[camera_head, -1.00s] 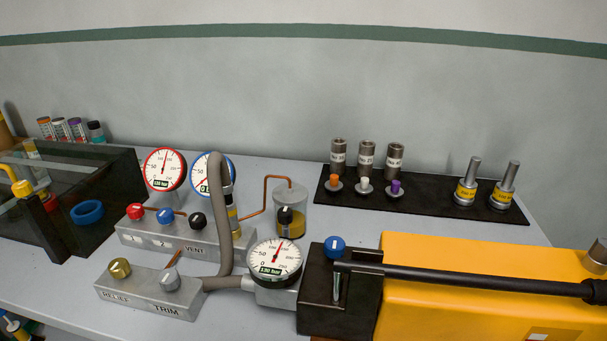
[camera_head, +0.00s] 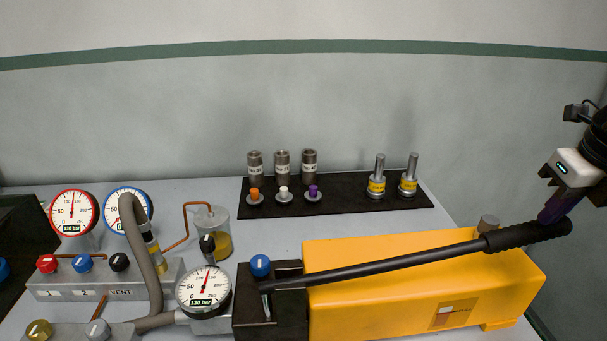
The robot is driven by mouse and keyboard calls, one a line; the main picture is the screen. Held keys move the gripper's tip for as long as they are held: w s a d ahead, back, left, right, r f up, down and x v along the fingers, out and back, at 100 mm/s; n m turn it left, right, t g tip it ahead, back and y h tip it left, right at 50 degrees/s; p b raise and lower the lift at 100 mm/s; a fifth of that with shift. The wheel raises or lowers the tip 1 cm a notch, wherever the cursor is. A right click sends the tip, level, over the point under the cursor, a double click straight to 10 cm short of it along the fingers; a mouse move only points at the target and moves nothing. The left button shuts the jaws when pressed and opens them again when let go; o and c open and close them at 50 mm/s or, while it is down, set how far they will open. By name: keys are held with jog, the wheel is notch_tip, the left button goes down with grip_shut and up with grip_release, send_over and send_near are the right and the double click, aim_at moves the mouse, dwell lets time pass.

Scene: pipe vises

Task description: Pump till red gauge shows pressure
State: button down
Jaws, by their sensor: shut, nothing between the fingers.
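The red-rimmed gauge (camera_head: 74,212) stands at the left; its needle points up and its display appears to read 130 bar. The blue-rimmed gauge (camera_head: 125,208) beside it has its needle toward the low end. The pump gauge (camera_head: 204,291) also appears to read 130 bar. The yellow hand pump (camera_head: 400,280) has a long black handle (camera_head: 400,264) that slopes up to the right, ending in a ribbed grip (camera_head: 526,234). My gripper (camera_head: 549,216) is shut at the grip's far end, seemingly touching it, with nothing held between its fingers.
The valve block (camera_head: 75,292) carries red, blue and black knobs. A grey hose (camera_head: 140,240) arches beside it. A clear jar (camera_head: 212,225) holds yellow fluid. A black mat (camera_head: 340,205) with fittings lies behind the pump. The wall stands close behind the bench.

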notch_tip(320, 180, up, 8)
jog(key=a+p, duration=0.2)
jog(key=p, duration=0.3)
dwell(0.5)
